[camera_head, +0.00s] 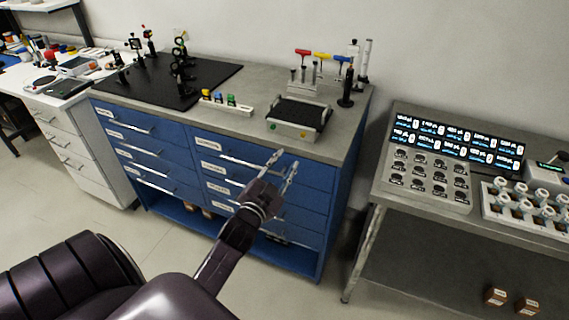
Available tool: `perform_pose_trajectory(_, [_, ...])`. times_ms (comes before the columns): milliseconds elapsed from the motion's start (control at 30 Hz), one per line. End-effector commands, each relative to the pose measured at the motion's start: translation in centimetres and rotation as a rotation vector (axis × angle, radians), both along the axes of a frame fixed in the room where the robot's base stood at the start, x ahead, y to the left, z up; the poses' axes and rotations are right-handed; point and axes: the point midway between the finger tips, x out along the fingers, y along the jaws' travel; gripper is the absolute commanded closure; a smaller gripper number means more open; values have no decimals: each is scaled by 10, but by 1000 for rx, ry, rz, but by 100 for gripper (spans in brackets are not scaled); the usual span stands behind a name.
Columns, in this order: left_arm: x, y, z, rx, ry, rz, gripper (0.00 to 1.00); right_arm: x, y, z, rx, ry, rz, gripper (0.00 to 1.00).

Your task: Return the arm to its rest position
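My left arm comes in from the lower left and reaches up in front of the blue drawer cabinet (170,172). My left gripper (282,160) is open, its two thin fingers apart with nothing visible between them. In the picture the fingertips overlap the upper drawer front, below the grey counter edge. My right gripper does not show in this view.
The grey counter (262,84) bears a black optics board (150,80), a small vial rack (226,104), a black-topped device (298,118) and colored-handled tools (318,57). A metal table (388,205) with displays (458,140) stands right. Grey floor is clear at left.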

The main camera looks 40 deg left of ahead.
Motion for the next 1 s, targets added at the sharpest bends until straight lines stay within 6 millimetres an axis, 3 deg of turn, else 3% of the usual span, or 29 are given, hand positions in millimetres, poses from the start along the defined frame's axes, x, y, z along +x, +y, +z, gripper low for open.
perform_pose_trajectory(300, [0,0,-2,-2,2,0,71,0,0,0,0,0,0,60])
perform_pose_trajectory(367, [0,-1,-9,-9,15,-2,71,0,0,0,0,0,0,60])
perform_pose_trajectory(433, [0,-5,-29,-29,47,-6,71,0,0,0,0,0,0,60])
perform_pose_trajectory(567, [-8,-18,-102,-98,171,-18,71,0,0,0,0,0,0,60])
perform_pose_trajectory(733, [-43,-49,-225,-213,387,-30,71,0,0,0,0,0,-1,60])
perform_pose_trajectory(867, [-88,-75,-311,-290,555,-31,71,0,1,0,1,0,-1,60])
perform_pose_trajectory(1000, [-152,-102,-393,-361,739,-22,71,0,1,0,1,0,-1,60])
